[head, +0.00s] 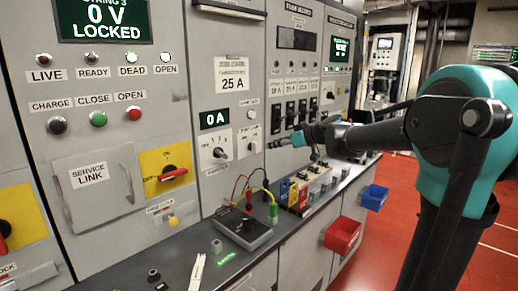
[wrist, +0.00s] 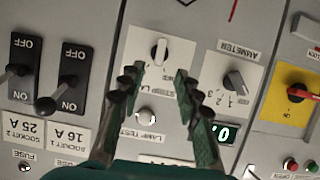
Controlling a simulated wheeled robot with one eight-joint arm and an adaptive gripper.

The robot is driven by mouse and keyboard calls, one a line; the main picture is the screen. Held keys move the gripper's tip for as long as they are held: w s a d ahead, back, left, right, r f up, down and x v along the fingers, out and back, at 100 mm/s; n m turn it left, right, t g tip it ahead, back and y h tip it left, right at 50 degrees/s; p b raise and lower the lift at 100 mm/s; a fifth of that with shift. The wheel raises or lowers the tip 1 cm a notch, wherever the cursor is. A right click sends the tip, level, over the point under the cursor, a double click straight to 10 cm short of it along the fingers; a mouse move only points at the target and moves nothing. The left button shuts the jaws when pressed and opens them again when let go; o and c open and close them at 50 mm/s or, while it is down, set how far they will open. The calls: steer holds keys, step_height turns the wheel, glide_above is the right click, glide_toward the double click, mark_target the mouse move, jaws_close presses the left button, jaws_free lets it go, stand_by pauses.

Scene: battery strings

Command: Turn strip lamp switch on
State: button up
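The strip lamp switch is a white rotary knob (wrist: 159,50) on a white plate, seen upside down in the wrist view. Its handle stands roughly vertical in the picture. Its label is partly hidden by my fingers, and I cannot read its on and off marks. In the head view its plate (head: 249,140) is right of the ammeter selector. My gripper (wrist: 158,72) is open and empty, with a fingertip on each side of the space just below the knob in the wrist view, apparently not touching it. My gripper (head: 280,143) reaches toward the panel from the right in the head view.
A white lamp test button (wrist: 146,115) lies between my fingers. The ammeter selector (wrist: 233,82) and black socket breakers (wrist: 58,92) flank the switch. Below the panel, a bench holds a meter box (head: 243,229) with leads. Red floor (head: 420,200) is open at right.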

mark_target(257, 148)
steer(key=x, duration=1)
steer(key=shift+a+f, duration=0.1)
steer(key=shift+a, duration=0.05)
steer(key=shift+c, duration=0.4)
jaws_close()
